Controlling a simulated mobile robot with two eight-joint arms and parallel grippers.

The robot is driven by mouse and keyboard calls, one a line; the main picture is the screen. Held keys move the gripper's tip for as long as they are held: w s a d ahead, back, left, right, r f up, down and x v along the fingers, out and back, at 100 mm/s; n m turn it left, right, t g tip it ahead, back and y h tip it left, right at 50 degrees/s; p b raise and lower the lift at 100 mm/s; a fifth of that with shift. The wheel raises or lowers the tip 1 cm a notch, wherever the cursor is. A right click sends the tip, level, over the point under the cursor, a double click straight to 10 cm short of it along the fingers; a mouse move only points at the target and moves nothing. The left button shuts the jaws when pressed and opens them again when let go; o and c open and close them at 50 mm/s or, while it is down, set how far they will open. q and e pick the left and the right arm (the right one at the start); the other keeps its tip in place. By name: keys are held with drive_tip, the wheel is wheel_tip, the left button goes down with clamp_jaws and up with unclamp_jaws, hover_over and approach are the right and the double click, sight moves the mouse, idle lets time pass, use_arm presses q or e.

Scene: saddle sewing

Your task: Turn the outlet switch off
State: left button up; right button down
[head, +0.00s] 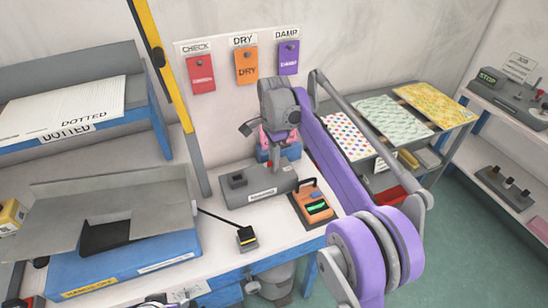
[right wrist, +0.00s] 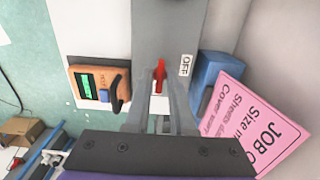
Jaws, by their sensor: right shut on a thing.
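The red outlet switch (right wrist: 159,74) stands on a grey housing (right wrist: 167,30) in the right wrist view, with an OFF label (right wrist: 185,65) just to its right. My right gripper (right wrist: 160,88) is shut on the red switch, its two fingertips close on either side of it. In the head view the grey housing (head: 258,193) lies on the white bench, in front of my right wrist.
An orange meter with a green display (head: 316,208) sits right of the housing; it also shows in the right wrist view (right wrist: 98,86). A blue block (right wrist: 208,75) and a pink job card (right wrist: 258,122) are close to the gripper. A grey-topped blue box (head: 125,255) fills the bench's left.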

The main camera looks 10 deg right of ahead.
use_arm(q)
drive_tip(key=shift+r, duration=0.1)
use_arm(e)
drive_tip(key=shift+n, duration=0.3)
drive_tip(key=n+p, duration=0.1)
drive_tip(key=n, duration=0.2)
drive_tip(key=shift+r, duration=0.1)
drive_tip(key=n+p, duration=0.1)
drive_tip(key=n, duration=0.4)
drive_tip(key=n+p, duration=0.1)
drive_tip(key=n, duration=0.3)
drive_tip(key=shift+n, duration=0.3)
use_arm(q)
drive_tip(key=r, duration=0.2)
drive_tip(key=w+r, duration=0.1)
drive_tip(key=r, duration=0.1)
drive_tip(key=shift+w+r, duration=0.15)
use_arm(e)
drive_tip(key=n, duration=0.4)
drive_tip(key=shift+n, duration=0.3)
drive_tip(key=c, duration=0.8)
unclamp_jaws()
drive_tip(key=shift+o, duration=0.2)
